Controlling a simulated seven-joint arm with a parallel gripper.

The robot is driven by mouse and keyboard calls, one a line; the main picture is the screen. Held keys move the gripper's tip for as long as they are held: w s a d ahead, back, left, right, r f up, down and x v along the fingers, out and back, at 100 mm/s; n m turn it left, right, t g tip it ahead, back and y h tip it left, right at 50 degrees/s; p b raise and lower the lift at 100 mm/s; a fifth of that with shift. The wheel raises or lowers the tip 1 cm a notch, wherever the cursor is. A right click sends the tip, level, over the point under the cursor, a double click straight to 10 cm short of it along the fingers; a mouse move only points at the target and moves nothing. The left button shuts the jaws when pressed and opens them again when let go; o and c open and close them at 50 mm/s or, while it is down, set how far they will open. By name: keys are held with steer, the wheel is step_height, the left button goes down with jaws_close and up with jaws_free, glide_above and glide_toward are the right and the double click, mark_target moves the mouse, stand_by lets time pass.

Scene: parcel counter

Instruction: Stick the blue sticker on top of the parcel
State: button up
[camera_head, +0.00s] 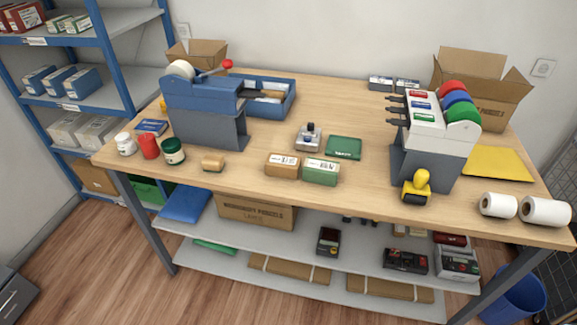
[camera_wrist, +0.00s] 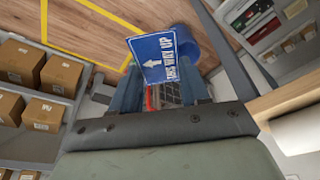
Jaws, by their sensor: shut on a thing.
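My gripper (camera_wrist: 160,80) shows only in the wrist view, shut on the blue sticker (camera_wrist: 153,57). The sticker is a flat blue rectangle with a white border, a white arrow and the words "THIS WAY UP". It sticks out beyond the fingertips, clear of any surface. In the head view, a small brown parcel (camera_head: 282,166) with a white label lies at the middle front of the counter. A green box (camera_head: 320,172), also labelled, lies close to its right. Neither box shows in the wrist view.
A grey dispenser (camera_head: 428,140) with red, blue and green rolls stands on the right of the counter (camera_head: 255,195). A yellow-handled stamp (camera_head: 416,186) is before it. A clear stamp (camera_head: 308,138) and green pad (camera_head: 343,147) lie behind the boxes. A blue-topped machine (camera_head: 207,105) stands left.

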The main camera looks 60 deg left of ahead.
steer(key=shift+a, duration=0.1)
stand_by(0.7)
steer(key=a+r+n+y, duration=0.1)
steer(key=a+r+n, duration=0.15)
steer(key=a, duration=0.85)
steer(key=a+r+n, duration=0.2)
steer(key=a+r, duration=0.1)
steer(key=a, duration=0.7)
step_height(320, 180, up, 11)
steer(key=n+g+y, duration=0.1)
steer(key=n+g, duration=0.4)
steer(key=n, duration=1.8)
glide_above(278, 159)
steer(key=shift+w+d+f, duration=0.1)
steer(key=shift+f, duration=1.4)
steer(key=shift+w+d+f, duration=0.15)
steer(key=shift+f, duration=1.35)
steer(key=shift+w+d+f, duration=0.1)
steer(key=shift+f, duration=1.4)
